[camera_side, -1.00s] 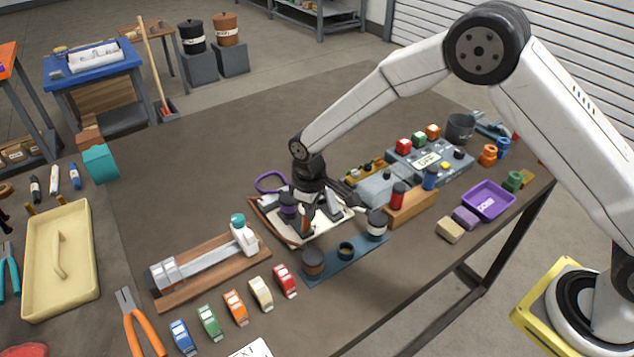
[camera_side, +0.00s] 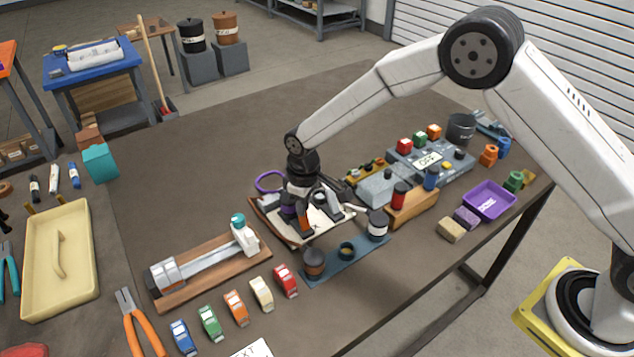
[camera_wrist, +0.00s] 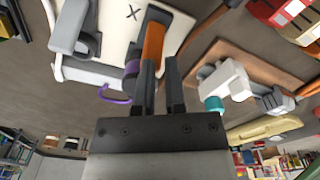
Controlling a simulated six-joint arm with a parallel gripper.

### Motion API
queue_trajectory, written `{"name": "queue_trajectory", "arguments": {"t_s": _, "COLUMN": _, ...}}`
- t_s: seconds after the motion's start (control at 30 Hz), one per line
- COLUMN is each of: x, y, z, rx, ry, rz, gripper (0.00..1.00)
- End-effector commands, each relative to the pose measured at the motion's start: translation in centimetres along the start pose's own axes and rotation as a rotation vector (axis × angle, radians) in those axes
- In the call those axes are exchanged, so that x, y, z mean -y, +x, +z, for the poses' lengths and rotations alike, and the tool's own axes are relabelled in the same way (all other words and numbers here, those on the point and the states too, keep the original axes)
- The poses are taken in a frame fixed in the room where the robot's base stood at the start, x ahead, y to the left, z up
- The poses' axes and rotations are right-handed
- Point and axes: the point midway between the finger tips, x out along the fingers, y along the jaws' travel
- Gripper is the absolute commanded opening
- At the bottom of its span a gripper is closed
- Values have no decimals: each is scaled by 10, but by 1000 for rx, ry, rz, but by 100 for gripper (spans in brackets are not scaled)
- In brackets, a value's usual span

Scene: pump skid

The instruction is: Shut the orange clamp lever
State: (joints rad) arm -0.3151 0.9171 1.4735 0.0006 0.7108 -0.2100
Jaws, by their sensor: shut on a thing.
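The orange clamp lever (camera_wrist: 153,44) stands up from a cream plate (camera_wrist: 122,25) marked X in the wrist view. In the side view the lever (camera_side: 306,222) shows below my gripper (camera_side: 303,208), partly hidden by it. My gripper (camera_wrist: 161,72) is shut on the lever, with a dark finger on each side of its end. A grey clamp part (camera_wrist: 75,28) is on the plate further left. The lever's pivot is not clear in either view.
A wooden board with a white-and-grey fixture (camera_side: 205,263) lies left of the plate. A blue rack (camera_side: 345,262) with dark jars is in front. A grey OFF panel (camera_side: 428,160) stands behind right.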

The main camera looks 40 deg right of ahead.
Motion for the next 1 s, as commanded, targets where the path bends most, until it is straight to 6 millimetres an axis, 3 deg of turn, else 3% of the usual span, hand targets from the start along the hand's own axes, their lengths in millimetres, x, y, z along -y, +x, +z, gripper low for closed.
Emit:
{"name": "queue_trajectory", "arguments": {"t_s": 0.03, "x": 6, "y": 15, "z": 18, "rx": 55, "ry": 2, "rz": -14, "gripper": 0}}
{"name": "queue_trajectory", "arguments": {"t_s": 1.0, "x": 6, "y": -36, "z": 18, "rx": 41, "ry": 1, "rz": -8, "gripper": 0}}
